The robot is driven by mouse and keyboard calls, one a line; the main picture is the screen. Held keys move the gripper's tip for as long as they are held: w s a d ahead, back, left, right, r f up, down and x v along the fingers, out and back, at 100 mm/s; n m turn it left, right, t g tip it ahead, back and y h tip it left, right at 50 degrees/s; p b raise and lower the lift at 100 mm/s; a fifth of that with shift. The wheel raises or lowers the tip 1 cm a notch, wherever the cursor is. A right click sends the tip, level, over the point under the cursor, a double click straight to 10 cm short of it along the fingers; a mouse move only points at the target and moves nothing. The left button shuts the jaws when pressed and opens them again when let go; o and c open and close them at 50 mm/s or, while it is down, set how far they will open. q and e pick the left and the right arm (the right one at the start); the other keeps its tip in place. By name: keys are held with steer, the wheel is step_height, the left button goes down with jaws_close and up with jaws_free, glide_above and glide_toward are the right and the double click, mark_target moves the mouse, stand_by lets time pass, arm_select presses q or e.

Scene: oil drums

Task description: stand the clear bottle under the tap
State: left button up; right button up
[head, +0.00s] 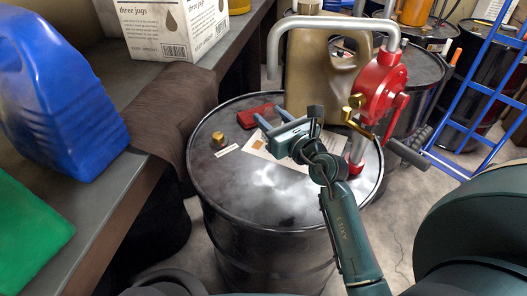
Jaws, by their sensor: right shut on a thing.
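My right gripper (271,117) reaches in from the lower right over the black drum (230,186), its fingers pointing up and left. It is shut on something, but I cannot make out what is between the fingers. I cannot pick out the clear bottle. A brass tap (354,112) sits low on the red pump (383,88), at the right side of the drum, to the right of my right gripper. My left gripper is not in view.
A red object (256,115), a white label sheet (262,150) and a brass cap (218,138) are on the drum. A tan jug (315,75) stands behind.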

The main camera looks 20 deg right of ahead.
step_height(320, 180, down, 6)
steer(key=shift+r+b, duration=0.25)
steer(key=shift+b, duration=0.65)
steer(key=shift+f+b, duration=0.3)
steer(key=shift+f, duration=0.45)
step_height(320, 180, down, 2)
steer(key=shift+f+b, duration=0.2)
steer(key=shift+b, duration=0.35)
steer(key=shift+f, duration=0.55)
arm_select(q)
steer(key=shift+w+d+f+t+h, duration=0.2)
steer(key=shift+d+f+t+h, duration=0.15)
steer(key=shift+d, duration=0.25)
arm_select(e)
steer(key=o, duration=1)
steer(key=shift+r, duration=0.1)
